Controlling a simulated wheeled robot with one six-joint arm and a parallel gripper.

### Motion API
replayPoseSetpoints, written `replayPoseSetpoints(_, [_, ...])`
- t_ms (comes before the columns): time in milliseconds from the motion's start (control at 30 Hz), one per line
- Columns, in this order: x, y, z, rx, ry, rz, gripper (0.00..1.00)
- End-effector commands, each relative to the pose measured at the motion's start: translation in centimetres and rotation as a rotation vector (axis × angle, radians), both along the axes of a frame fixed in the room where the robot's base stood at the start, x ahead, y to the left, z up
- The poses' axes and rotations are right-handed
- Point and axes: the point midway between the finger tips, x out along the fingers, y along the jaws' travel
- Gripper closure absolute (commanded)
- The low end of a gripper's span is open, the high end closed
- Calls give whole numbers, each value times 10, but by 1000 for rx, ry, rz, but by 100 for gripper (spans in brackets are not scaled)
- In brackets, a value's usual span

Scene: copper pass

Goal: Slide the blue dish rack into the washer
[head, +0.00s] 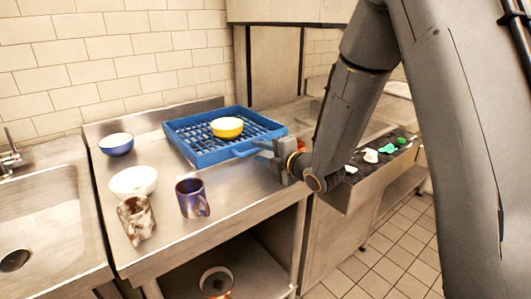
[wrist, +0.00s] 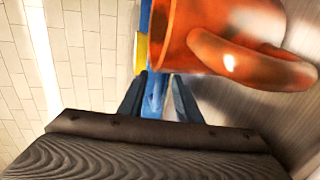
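The blue dish rack (head: 184,146) lies flat on the steel counter, with a yellow bowl (head: 227,128) in it. Its front handle (head: 245,153) points toward my gripper (head: 263,154). My gripper is at this handle, its fingers apart on either side of it. In the wrist view a blue bar (wrist: 154,97) lies between the fingertips (wrist: 158,88), with a thin pale gap beside the right finger. The washer seems to be the steel housing (head: 272,62) behind and right of the rack; its opening is mostly hidden by my arm.
An orange mug (wrist: 205,40) is close to my gripper in the wrist view. Left of the rack stand a blue bowl (head: 116,145), a white bowl (head: 133,181), a brown-and-white mug (head: 137,220) and a purple-blue mug (head: 190,199). A sink (head: 40,222) is far left.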

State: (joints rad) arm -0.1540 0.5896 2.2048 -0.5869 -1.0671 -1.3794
Motion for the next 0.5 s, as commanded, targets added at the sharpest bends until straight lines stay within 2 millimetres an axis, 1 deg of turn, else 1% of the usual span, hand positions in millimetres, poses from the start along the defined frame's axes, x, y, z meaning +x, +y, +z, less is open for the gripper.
replayPoseSetpoints(133, [0, -1, 0, 0, 0, -1, 69])
replayPoseSetpoints(233, [-5, -5, 1, 0, 0, -1, 69])
replayPoseSetpoints(367, [-19, -17, 5, 0, 0, -3, 69])
replayPoseSetpoints(500, [-37, -31, 10, 0, 0, -3, 69])
